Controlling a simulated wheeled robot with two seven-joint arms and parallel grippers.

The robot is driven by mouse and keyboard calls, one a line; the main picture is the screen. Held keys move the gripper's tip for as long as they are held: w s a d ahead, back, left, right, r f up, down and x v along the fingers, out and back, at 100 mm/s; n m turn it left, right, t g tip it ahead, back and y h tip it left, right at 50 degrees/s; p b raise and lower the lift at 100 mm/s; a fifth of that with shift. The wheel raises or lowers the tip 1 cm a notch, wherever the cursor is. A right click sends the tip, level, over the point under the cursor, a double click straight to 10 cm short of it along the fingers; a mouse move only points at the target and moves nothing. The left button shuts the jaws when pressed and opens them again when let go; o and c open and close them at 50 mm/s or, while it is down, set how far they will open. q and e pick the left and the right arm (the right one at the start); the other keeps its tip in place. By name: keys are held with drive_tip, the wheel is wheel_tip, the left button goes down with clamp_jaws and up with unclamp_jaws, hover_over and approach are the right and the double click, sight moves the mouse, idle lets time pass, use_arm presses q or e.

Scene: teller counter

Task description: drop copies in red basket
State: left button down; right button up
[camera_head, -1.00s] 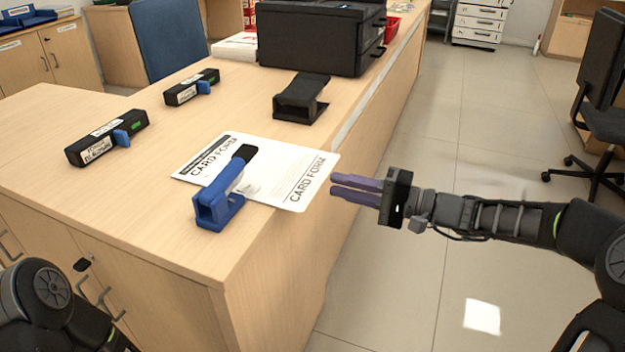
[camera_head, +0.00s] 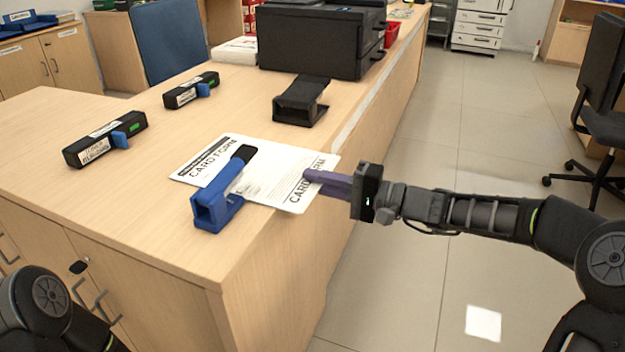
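White card form sheets (camera_head: 262,185) lie on the wooden counter, with their right end reaching the counter's edge. A blue stapler with a black top (camera_head: 217,205) rests across their near side. My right gripper (camera_head: 308,180) comes in from the right, with its purple fingers at the right end of the sheets, overlapping the print there. The fingers look close together, and I cannot tell whether they grip the paper. A red basket (camera_head: 392,32) stands on the far part of the counter, beside the black printer and partly hidden by it. My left gripper is out of view.
The black printer (camera_head: 315,40) stands at the back of the counter. A black holder (camera_head: 299,101) is in front of it. Two black stamp-like devices with blue tabs (camera_head: 105,140) (camera_head: 191,91) lie at the left. The floor right of the counter is clear up to an office chair (camera_head: 605,110).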

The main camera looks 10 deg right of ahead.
clamp_jaws()
idle(1.0)
drive_tip(key=shift+r+p, duration=0.8)
drive_tip(key=shift+r, duration=0.55)
drive_tip(key=shift+f, duration=0.1)
drive_tip(key=shift+d, duration=0.1)
drive_tip(key=s+d+r+p, duration=0.4)
drive_tip(key=s+d, duration=0.3)
drive_tip(key=d, duration=0.4)
drive_tip(key=shift+s+d+r, duration=0.25)
drive_tip(key=shift+d+r, duration=0.05)
drive_tip(key=shift+r, duration=0.25)
